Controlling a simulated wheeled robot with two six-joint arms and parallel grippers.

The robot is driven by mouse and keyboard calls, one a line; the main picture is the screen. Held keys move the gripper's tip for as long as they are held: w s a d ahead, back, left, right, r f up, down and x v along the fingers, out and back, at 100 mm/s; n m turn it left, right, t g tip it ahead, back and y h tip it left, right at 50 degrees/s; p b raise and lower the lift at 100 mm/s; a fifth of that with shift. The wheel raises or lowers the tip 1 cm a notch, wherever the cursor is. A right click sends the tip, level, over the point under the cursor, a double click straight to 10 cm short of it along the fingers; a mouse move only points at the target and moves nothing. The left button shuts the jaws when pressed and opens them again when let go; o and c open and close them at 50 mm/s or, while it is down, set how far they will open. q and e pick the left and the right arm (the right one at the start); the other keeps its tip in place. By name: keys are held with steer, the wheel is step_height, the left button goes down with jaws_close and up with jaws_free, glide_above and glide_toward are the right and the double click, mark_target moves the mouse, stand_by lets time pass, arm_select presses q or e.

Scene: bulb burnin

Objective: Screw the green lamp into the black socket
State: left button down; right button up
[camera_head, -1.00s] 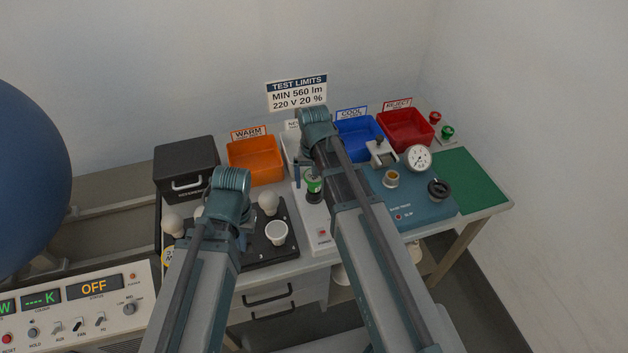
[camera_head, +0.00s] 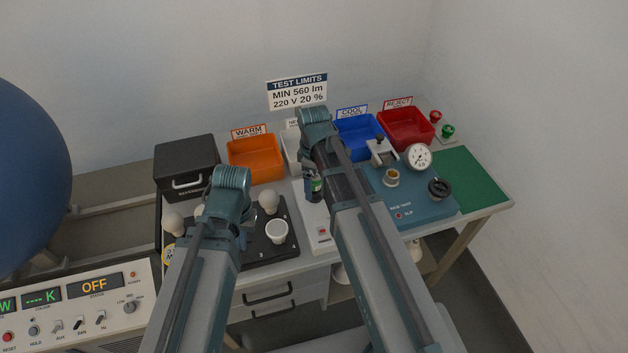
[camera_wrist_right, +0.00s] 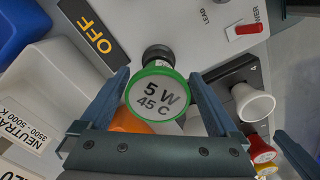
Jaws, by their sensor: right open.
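The green lamp (camera_wrist_right: 157,97) has a green rim and a pale face marked "5 W 45 C". It stands at the black socket (camera_wrist_right: 157,54), which shows behind it in the right wrist view; I cannot tell how deep it sits. My right gripper (camera_wrist_right: 158,85) is open, with one finger on each side of the lamp. In the head view a dark finger partly covers the lamp (camera_head: 317,185), and the socket is largely hidden. My left arm (camera_head: 231,190) hangs over the black lamp tray (camera_head: 284,245); its jaws are hidden there.
The socket's white base (camera_head: 318,230) has a red switch (camera_wrist_right: 246,29). Several pale lamps stand on the tray. Orange (camera_head: 256,160), blue (camera_head: 358,137) and red (camera_head: 405,130) bins line the back. A blue-green tester (camera_head: 418,208) stands right of my right arm.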

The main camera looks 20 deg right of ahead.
steer(key=n, duration=0.8)
steer(key=shift+s+a+n, duration=0.1)
steer(key=shift+n, duration=0.2)
steer(key=c, duration=1.3)
steer(key=shift+o, duration=0.2)
steer(key=m, duration=0.6)
arm_select(q)
steer(key=shift+f, duration=0.1)
arm_select(e)
steer(key=m, duration=0.5)
steer(key=shift+d+m, duration=0.2)
steer(key=shift+m, duration=0.2)
steer(key=m, duration=1.1)
steer(key=shift+w+d, duration=0.15)
steer(key=shift+w, duration=0.1)
